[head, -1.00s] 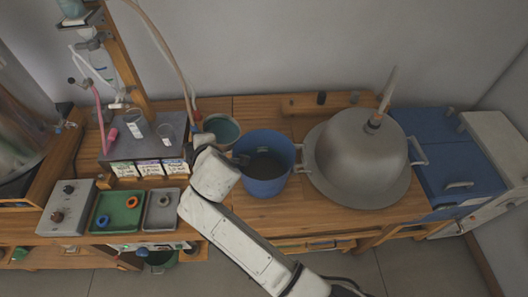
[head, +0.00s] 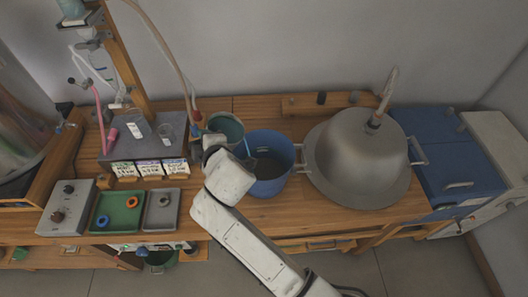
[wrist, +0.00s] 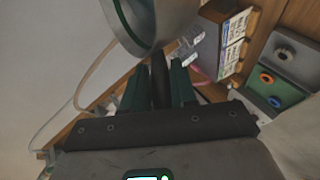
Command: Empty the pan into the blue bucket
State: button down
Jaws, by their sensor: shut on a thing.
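The pan (head: 227,125) is a small grey vessel with a teal inside, held at the left rim of the blue bucket (head: 270,184). Its handle (wrist: 160,78) sits between the dark green fingers of my gripper (wrist: 160,70) in the wrist view, where the pan's grey wall (wrist: 172,20) also shows. My gripper is shut on the handle. The pan is tilted to the right, and a thin blue streak (head: 247,149) runs from its rim toward the bucket. The bucket stands upright on the wooden bench, with dark grey-blue contents. My wrist hides part of the bucket's left side.
A large metal dome (head: 355,150) with side handles stands right of the bucket, close to its rim. A green tray (head: 118,212) lies at front left.

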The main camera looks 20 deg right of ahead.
jog(key=shift+s+d+r+t, duration=0.3)
jog(key=shift+d+r, duration=0.1)
jog(key=shift+d, duration=0.05)
jog(key=shift+s+d+f+m+t+y, duration=0.1)
jog(key=shift+s+d+m+t+y, duration=0.2)
jog(key=shift+d, duration=0.2)
jog(key=shift+s+d+f+m+t+y, duration=0.1)
jog(key=shift+s+d+m+t+y, duration=0.15)
jog(key=shift+d, duration=0.2)
dwell(0.6)
jog(key=shift+s+d+f+m+t+y+b, duration=0.25)
jog(key=shift+s+d+m+t+b, duration=0.2)
jog(key=shift+d+m+t, duration=0.15)
dwell(0.7)
jog(key=shift+s+d+r+m+t+y+b, duration=0.3)
jog(key=shift+s+d+r+m+t+b, duration=0.35)
jog(key=shift+b, duration=1.25)
jog(key=shift+s+d+r+m+t+b, duration=0.2)
jog(key=shift+d+m+t+b, duration=0.3)
jog(key=shift+b, duration=0.95)
jog(key=shift+s+d+r+m+t+b, duration=0.2)
jog(key=shift+d+m+t+b, duration=0.3)
jog(key=shift+b, duration=0.95)
jog(key=shift+s+d+r+m+t+y+b, duration=0.1)
jog(key=shift+s+d+m+t+y+b, duration=0.25)
jog(key=shift+d+b, duration=0.15)
